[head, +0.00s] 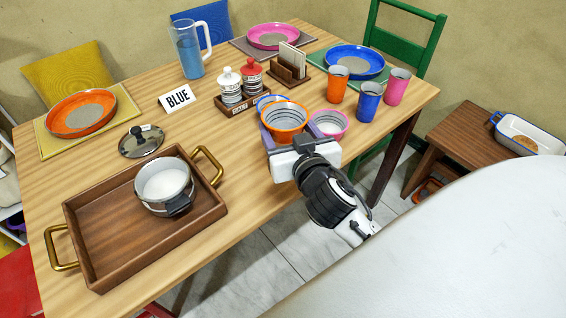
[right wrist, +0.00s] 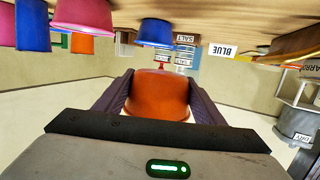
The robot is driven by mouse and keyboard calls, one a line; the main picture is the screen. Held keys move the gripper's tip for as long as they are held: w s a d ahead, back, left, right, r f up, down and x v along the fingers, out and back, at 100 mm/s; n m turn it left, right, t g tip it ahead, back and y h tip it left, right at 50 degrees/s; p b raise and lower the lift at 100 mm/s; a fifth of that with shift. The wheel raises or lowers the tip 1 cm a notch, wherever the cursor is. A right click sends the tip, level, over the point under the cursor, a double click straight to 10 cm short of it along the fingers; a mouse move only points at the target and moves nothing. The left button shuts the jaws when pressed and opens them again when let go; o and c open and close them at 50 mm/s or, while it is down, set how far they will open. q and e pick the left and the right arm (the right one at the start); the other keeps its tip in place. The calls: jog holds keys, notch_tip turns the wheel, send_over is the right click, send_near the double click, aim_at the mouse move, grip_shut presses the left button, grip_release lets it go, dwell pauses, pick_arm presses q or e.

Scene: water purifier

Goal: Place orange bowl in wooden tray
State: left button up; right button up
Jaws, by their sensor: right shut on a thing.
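The orange bowl (head: 285,118), orange outside with a grey ringed inside, is upright between the purple fingers of my right gripper (head: 285,132), near the table's front edge. In the right wrist view the same bowl (right wrist: 158,97) fills the space between both fingers, and a gap shows between it and the tabletop, so it seems raised. The wooden tray (head: 102,264) with two brass handles lies at the table's left front, well left of the gripper. A steel pot (head: 165,183) with white contents stands in the tray's right part; the left part is bare. My left gripper is not in view.
A pink bowl (head: 330,122) is close right of the held bowl, and a blue bowl (head: 266,99) is partly hidden behind it. Shakers in a holder (head: 239,100), a BLUE sign (head: 177,98) and a pot lid (head: 141,140) stand further left. Cups (head: 368,102) stand at right.

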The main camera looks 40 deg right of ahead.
jog(key=shift+r, duration=0.1)
notch_tip(320, 180, down, 5)
jog(key=shift+r+b, duration=0.1)
jog(key=shift+b, duration=0.55)
notch_tip(320, 180, down, 4)
jog(key=shift+f+b, duration=0.2)
jog(key=shift+b, duration=0.45)
jog(key=shift+f, duration=0.3)
jog(key=shift+f+b, duration=0.25)
jog(key=shift+b, duration=0.05)
jog(key=o, duration=1.1)
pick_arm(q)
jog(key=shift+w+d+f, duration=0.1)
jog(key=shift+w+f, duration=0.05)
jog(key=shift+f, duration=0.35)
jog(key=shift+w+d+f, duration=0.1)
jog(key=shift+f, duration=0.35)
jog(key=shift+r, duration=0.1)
pick_arm(e)
jog(key=shift+r, duration=0.15)
